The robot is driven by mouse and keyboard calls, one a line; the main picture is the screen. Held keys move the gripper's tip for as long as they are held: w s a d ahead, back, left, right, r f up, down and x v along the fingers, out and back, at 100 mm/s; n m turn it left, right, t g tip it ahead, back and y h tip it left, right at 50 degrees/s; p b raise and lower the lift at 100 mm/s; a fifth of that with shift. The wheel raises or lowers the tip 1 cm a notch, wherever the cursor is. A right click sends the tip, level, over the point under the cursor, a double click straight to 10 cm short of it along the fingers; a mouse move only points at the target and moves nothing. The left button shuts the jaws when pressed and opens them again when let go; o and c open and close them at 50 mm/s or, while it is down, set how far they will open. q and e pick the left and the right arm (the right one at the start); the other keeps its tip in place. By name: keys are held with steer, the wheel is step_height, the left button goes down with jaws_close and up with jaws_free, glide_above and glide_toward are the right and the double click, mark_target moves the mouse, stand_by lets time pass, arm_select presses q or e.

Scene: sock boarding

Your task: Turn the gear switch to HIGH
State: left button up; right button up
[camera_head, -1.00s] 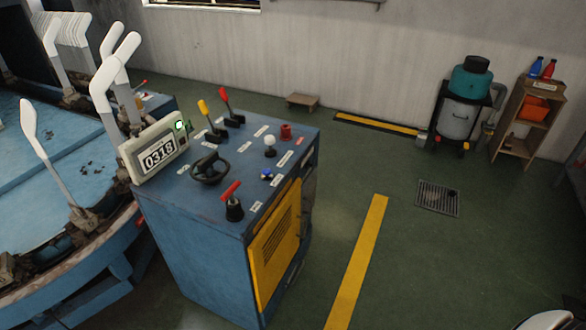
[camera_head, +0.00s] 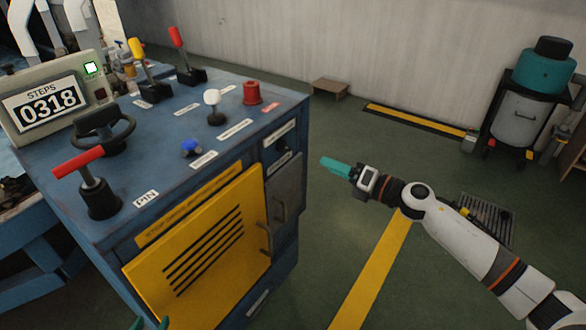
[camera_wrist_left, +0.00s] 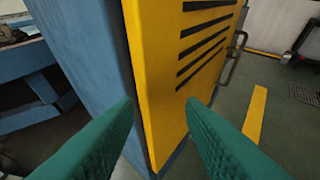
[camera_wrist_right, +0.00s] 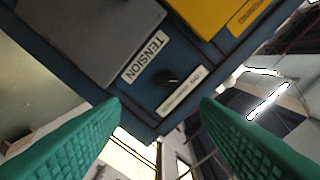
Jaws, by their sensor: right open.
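A small dark knob (camera_head: 283,143) sits on the upper right of the blue cabinet's front, between two white labels. In the right wrist view the knob (camera_wrist_right: 169,78) lies beside a label reading TENSION; the other label's words are too small to read. I cannot tell for sure that this is the gear switch, nor its setting. My right gripper (camera_head: 332,165) is open and empty, right of the knob and apart from it; the knob shows between its fingers. My left gripper (camera_wrist_left: 160,103) is open and empty before the yellow door; only its fingertips show in the head view (camera_head: 150,324).
The blue cabinet (camera_head: 180,120) carries a red-handled lever (camera_head: 78,162), a handwheel (camera_head: 103,130), a white knob (camera_head: 212,98), a blue knob (camera_head: 191,147), a red button (camera_head: 251,92) and a STEPS counter reading 0318 (camera_head: 48,105). The yellow door (camera_head: 210,250) is shut.

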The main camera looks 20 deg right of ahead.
mark_target(289, 148)
steer(key=shift+n, duration=0.4)
steer(key=x, duration=1.1)
steer(key=shift+s+a+r, duration=0.2)
steer(key=shift+a+r, duration=0.15)
steer(key=shift+a, duration=0.05)
steer(key=shift+w+a, duration=0.3)
steer(key=shift+w, duration=0.1)
arm_select(q)
steer(key=r, duration=0.1)
steer(key=r+t, duration=0.1)
steer(key=shift+w+d+r, duration=0.15)
steer(key=shift+w+r, duration=0.15)
steer(key=shift+w, duration=0.1)
